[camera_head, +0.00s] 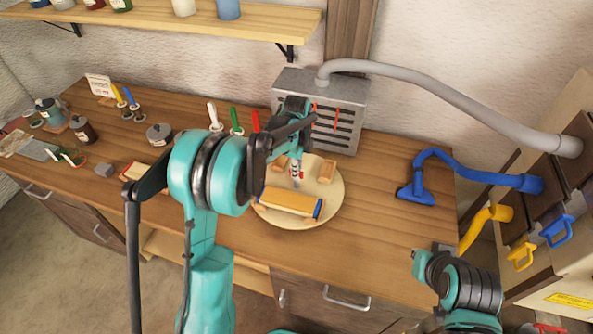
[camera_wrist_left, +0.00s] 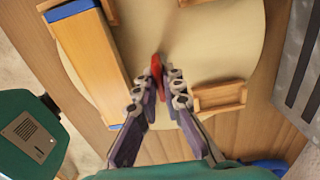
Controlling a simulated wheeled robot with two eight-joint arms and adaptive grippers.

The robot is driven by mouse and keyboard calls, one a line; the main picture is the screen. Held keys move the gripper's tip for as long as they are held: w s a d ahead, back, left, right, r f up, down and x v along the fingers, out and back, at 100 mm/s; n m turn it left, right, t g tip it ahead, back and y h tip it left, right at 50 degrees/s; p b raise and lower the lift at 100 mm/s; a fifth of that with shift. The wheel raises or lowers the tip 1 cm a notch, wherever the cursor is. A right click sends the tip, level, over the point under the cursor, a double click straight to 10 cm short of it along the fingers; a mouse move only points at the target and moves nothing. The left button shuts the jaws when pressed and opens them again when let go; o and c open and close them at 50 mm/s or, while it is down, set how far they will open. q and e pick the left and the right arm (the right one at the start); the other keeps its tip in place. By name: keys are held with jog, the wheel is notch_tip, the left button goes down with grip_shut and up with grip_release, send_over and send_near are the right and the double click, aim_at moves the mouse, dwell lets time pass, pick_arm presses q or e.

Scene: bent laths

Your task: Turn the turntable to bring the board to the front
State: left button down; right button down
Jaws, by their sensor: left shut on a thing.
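The turntable (camera_head: 332,204) is a round pale wooden disc on the bench. A long wooden board (camera_head: 286,201) with a blue end lies on its near side, and in the left wrist view the board (camera_wrist_left: 92,55) is at upper left. My left gripper (camera_head: 297,176) reaches down over the middle of the disc. In the left wrist view the fingers of my left gripper (camera_wrist_left: 161,88) are closed on a small red piece (camera_wrist_left: 157,66). Whether this piece is fixed to the disc is hidden by the fingers. My right arm shows at lower right; its gripper is not visible.
A small wooden block (camera_head: 328,171) sits on the disc's far right side. A grey slotted metal box (camera_head: 345,95) with a hose stands behind. A blue hose nozzle (camera_head: 417,192) lies to the right. Several upright coloured-handled tools stand left of the box. The bench front right is clear.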

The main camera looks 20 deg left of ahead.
pick_arm(q)
jog(key=c, duration=1.6)
grip_release()
jog(key=shift+c, duration=0.2)
notch_tip(320, 180, up, 12)
jog(key=s+r+n+t+b, duration=0.25)
jog(key=s+n, duration=0.55)
jog(key=s, duration=0.5)
jog(key=s+f+n+t+b, duration=0.1)
jog(key=s+f+n+t, duration=0.1)
jog(key=s+n, duration=0.3)
jog(key=s+f+n+t+b, duration=0.1)
jog(key=s+f+n+t, duration=0.1)
jog(key=s+f+n, duration=0.3)
jog(key=s, duration=0.3)
jog(key=shift+a+f+n+t, duration=0.15)
jog(key=shift+f+n+t, duration=0.15)
jog(key=shift+t, duration=0.05)
